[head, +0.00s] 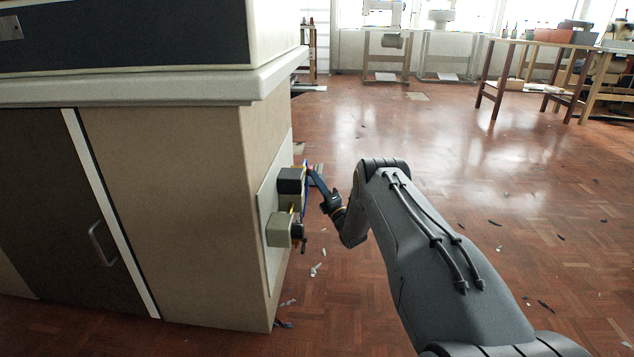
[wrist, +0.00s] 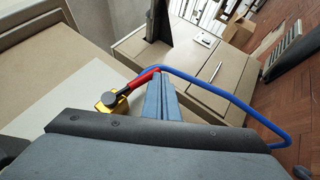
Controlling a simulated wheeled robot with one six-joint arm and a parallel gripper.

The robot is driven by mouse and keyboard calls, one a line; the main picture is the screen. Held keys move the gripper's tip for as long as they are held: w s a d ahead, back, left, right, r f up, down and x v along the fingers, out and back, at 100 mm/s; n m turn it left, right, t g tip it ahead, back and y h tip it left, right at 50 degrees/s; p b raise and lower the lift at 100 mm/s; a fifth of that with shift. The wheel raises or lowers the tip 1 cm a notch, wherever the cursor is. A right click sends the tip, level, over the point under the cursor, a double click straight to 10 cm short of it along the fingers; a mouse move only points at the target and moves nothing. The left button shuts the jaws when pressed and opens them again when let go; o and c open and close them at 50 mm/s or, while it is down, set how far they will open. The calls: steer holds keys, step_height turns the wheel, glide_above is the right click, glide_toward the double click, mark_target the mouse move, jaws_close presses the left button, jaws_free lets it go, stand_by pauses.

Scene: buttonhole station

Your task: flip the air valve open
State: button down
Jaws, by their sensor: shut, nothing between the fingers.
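The air valve has a yellow body (wrist: 118,103) with a dark round hub and a red lever (wrist: 143,77) in the wrist view. The lever slants up and right from the hub to near my fingertips. In the head view the valve is tiny on the cabinet's side panel, partly hidden by grey boxes. My gripper (wrist: 158,75) is shut and empty, its fingers side by side at the lever's outer end. I cannot tell whether they touch it. In the head view my gripper (head: 312,173) reaches in from the right, close to the panel.
A blue tube (wrist: 220,92) runs from near my fingertips to the right and bends back. Two grey boxes, upper (head: 290,181) and lower (head: 279,230), stick out from the pale panel (head: 270,190) on the cabinet (head: 175,180). The wooden floor (head: 450,130) to the right is open, with scattered scraps.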

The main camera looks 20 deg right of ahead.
steer(key=s+d+f, duration=0.3)
steer(key=f, duration=0.2)
steer(key=s+d+f, duration=0.3)
steer(key=f, duration=0.3)
steer(key=shift+a+f, duration=0.1)
stand_by(0.5)
